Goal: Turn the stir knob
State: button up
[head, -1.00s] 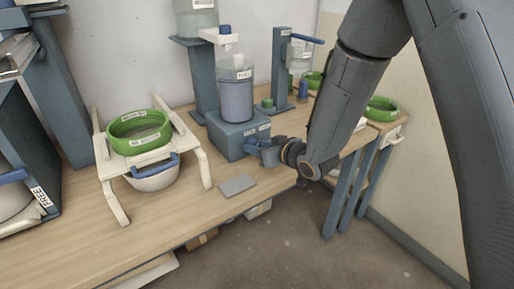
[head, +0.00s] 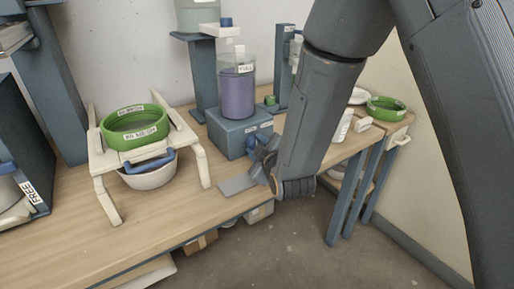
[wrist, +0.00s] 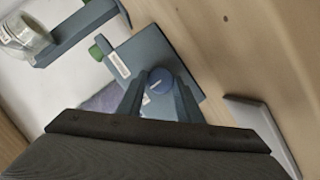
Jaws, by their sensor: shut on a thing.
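The stir knob (wrist: 160,80) is a round blue knob with a pale mark, on the front of the blue-grey mixer base (head: 228,133). A clear vessel (head: 238,92) with purple liquid and a label stands upright on the base. My gripper (wrist: 160,92) is shut on the stir knob, with one finger on each side of it in the wrist view. In the head view my gripper (head: 262,155) is at the base's right front and partly hides the knob.
A grey plate (head: 236,184) lies on the wooden bench just below the gripper. A green ring (head: 135,143) sits on a white stand with a bowl under it at left. Another green ring (head: 386,103) is at right. Blue columns stand behind.

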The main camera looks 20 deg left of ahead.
jog(key=shift+f+n, duration=0.1)
jog(key=shift+n, duration=0.3)
jog(key=shift+t, duration=0.3)
jog(key=o, duration=1)
jog(key=shift+o, duration=0.2)
jog(key=shift+b+v, duration=0.45)
jog(key=shift+v, duration=3.5)
